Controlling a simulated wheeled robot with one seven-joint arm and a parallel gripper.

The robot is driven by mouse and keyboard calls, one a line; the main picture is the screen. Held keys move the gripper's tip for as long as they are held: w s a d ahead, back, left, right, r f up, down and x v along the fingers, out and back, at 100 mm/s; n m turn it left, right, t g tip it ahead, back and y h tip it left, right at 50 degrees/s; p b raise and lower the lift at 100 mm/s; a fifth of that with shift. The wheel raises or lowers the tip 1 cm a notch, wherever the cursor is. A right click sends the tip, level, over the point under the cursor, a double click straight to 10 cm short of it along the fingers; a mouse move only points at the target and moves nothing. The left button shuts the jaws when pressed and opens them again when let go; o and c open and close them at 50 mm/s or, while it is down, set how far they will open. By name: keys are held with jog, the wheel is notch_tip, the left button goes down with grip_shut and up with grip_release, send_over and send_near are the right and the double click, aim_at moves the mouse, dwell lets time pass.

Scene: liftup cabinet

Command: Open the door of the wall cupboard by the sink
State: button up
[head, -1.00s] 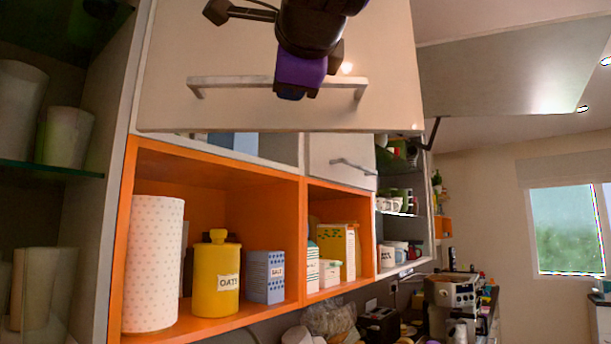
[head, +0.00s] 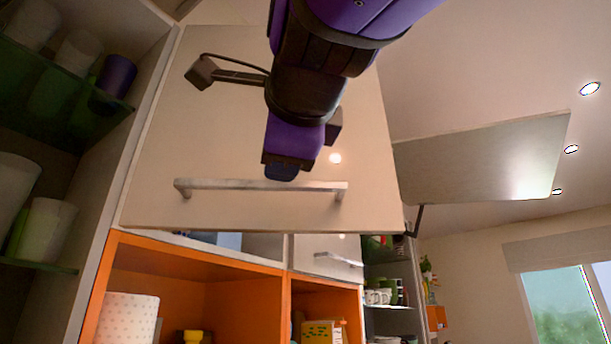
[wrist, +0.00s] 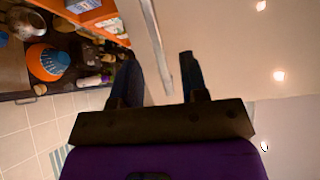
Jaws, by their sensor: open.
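The cream cupboard door (head: 235,110) hangs in the middle of the head view, tilted out at its bottom, with a gap below it. Its long metal bar handle (head: 225,185) runs along the lower part. My gripper (head: 282,172) is in front of the door at the handle, its tips just above the bar in the picture. In the wrist view my gripper (wrist: 161,60) is open, and the handle bar (wrist: 155,42) shows between its two fingers. I cannot tell whether the fingers touch the bar.
A raised door panel (head: 490,160) stands out at the right on its strut. A smaller door (head: 330,258) with a handle is behind the gap. Orange open shelves (head: 215,290) are below, with a dotted white roll (head: 127,320). Glass shelves with cups are at left.

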jog(key=shift+s+d+r, duration=0.1)
jog(key=shift+s+d, duration=0.35)
jog(key=shift+s, duration=0.35)
jog(key=shift+s+d+r, duration=0.1)
jog(key=shift+s+d, duration=0.35)
jog(key=shift+s, duration=0.35)
